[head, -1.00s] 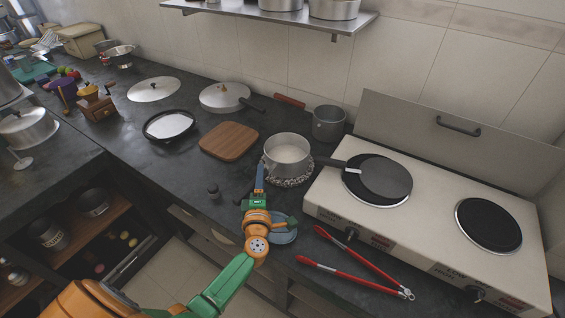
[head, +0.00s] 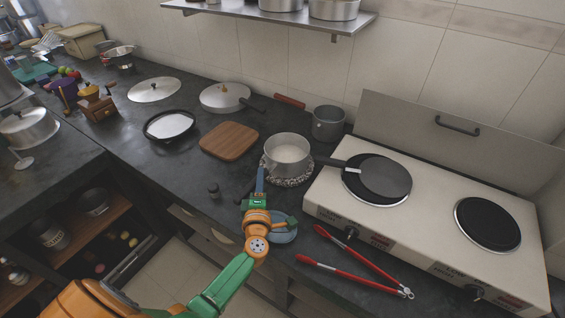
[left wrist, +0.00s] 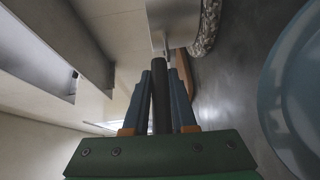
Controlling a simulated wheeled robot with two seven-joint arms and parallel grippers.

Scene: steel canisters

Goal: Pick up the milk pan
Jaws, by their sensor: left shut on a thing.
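The milk pan (head: 287,152) is a light steel pot over a braided round trivet (head: 289,183), left of the stove. I cannot tell whether it touches the trivet. My left gripper (head: 260,178) is at its near-left side. In the left wrist view, the pan's side (left wrist: 172,18) is at the top, with the trivet (left wrist: 208,25) beside it. The left gripper (left wrist: 160,85) is shut on the pan's dark handle, which stands between its blue fingers. My right gripper is in neither view.
A dark frying pan (head: 385,177) sits on the stove's left burner, its handle reaching toward the milk pan. A grey pot (head: 328,124) stands behind, a wooden board (head: 229,141) to the left. A blue bowl (head: 284,236) and red tongs (head: 350,262) are near the front edge.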

